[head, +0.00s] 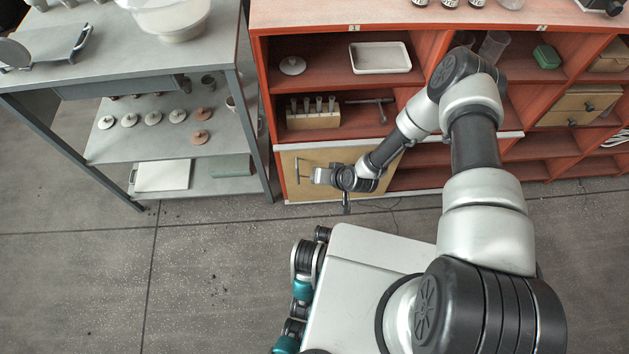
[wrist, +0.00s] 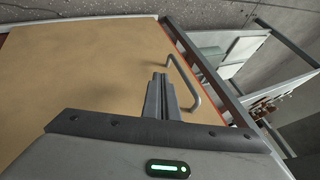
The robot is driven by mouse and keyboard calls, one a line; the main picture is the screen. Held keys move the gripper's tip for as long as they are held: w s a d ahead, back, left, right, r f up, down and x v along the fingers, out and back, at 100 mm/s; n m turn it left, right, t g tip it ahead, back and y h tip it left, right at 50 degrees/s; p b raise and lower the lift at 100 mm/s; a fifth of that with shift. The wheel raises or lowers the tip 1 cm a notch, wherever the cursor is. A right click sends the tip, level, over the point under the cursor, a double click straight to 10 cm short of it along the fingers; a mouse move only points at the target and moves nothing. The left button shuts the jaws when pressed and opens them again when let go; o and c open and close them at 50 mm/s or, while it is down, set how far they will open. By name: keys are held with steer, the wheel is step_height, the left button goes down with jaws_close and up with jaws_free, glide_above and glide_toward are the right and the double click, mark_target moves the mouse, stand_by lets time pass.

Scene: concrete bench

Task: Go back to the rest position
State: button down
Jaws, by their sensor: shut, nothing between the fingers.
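My gripper (head: 322,176) is in front of the tan cabinet door (head: 300,160) at the lower left of the orange shelf unit. In the wrist view my gripper (wrist: 160,95) has its two fingers together with nothing between them. The door's metal bar handle (wrist: 186,82) stands just beside the fingertips in the wrist view; it also shows at the left of the door in the head view (head: 297,168). I cannot tell whether fingers and handle touch. The door looks shut.
The orange shelf unit (head: 420,20) holds a white tray (head: 380,57), a wooden rack (head: 313,119) and a drawer (head: 578,106). A grey metal table (head: 180,60) with lower shelves stands to the left. The concrete floor (head: 200,260) in front is clear.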

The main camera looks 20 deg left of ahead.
steer(key=p+v, duration=0.3)
steer(key=v, duration=0.7)
steer(key=shift+w+d, duration=0.1)
steer(key=w+d+r+n+h, duration=0.1)
steer(key=w+d+r, duration=0.3)
steer(key=r, duration=0.3)
steer(key=w+d+r+h, duration=0.2)
steer(key=w+d+r, duration=0.25)
steer(key=r, duration=0.25)
steer(key=w+d+r+t+h, duration=0.1)
steer(key=d+r, duration=0.3)
steer(key=r, duration=0.5)
steer(key=d+r+h, duration=0.1)
steer(key=d+r, duration=0.3)
steer(key=r, duration=0.6)
steer(key=s+d+r+m+h, duration=0.15)
steer(key=s+r, duration=0.25)
steer(key=r, duration=0.4)
steer(key=s+d+r+m+h, duration=0.1)
steer(key=s+d+r, duration=0.25)
steer(key=r, duration=0.35)
steer(key=s+r+m+t+y, duration=0.1)
steer(key=s+r, duration=0.3)
steer(key=s, duration=0.3)
steer(key=s+r, duration=0.5)
steer(key=s, duration=0.2)
step_height(320, 180, up, 23)
steer(key=p, duration=2.4)
steer(key=shift+a+f, duration=0.1)
